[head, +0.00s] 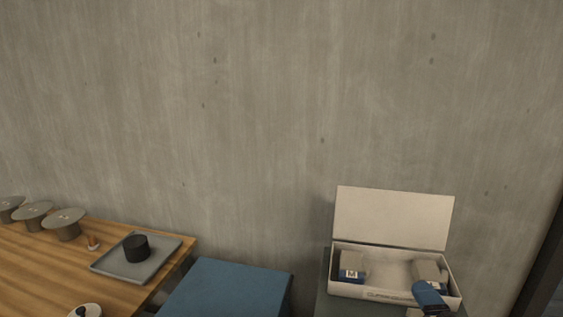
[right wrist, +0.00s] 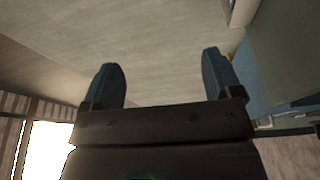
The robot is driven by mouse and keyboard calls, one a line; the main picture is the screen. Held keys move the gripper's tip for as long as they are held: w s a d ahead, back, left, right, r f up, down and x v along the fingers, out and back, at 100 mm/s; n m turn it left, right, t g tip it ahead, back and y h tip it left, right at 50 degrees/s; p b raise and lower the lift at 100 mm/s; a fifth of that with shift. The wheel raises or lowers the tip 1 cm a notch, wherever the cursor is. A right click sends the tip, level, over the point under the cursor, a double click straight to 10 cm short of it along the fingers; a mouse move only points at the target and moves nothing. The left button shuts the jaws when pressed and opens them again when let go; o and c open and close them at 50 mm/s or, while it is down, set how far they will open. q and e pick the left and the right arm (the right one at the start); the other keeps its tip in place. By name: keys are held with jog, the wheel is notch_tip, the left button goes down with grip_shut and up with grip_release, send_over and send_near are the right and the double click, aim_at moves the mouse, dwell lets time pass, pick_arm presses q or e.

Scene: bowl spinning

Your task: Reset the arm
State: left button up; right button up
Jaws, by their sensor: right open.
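My right gripper (right wrist: 163,72) shows in the right wrist view with its two blue fingers spread wide apart. Nothing is between the fingers, and a pale plain surface fills the gap behind them. In the head view a small blue shape (head: 428,294) overlaps the front right of an open box; I cannot tell whether it is part of my right gripper. My left gripper is in neither view.
The open white box (head: 392,217) stands on a dark stand by the concrete wall. A blue block-like surface (head: 230,285) lies left of it. A wooden table (head: 40,270) at left carries a grey tray (head: 165,258), a black cup (head: 136,247) and several round stools or discs.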

jog(key=s+d+f+m+g+h, duration=0.45)
jog(key=s+f+m+g, duration=0.4)
jog(key=f+m, duration=0.25)
jog(key=s+f+m+g+y, duration=0.1)
jog(key=s+f+m+g, duration=0.2)
jog(key=s, duration=0.3)
jog(key=s+f+m+g+y, duration=0.2)
jog(key=s+f+m+g, duration=0.15)
jog(key=s, duration=0.35)
jog(key=w+f+t, duration=0.7)
jog(key=f+t, duration=0.1)
jog(key=f, duration=0.1)
jog(key=shift+w+f+n, duration=0.35)
jog(key=shift+w+f, duration=0.05)
jog(key=shift+a, duration=0.1)
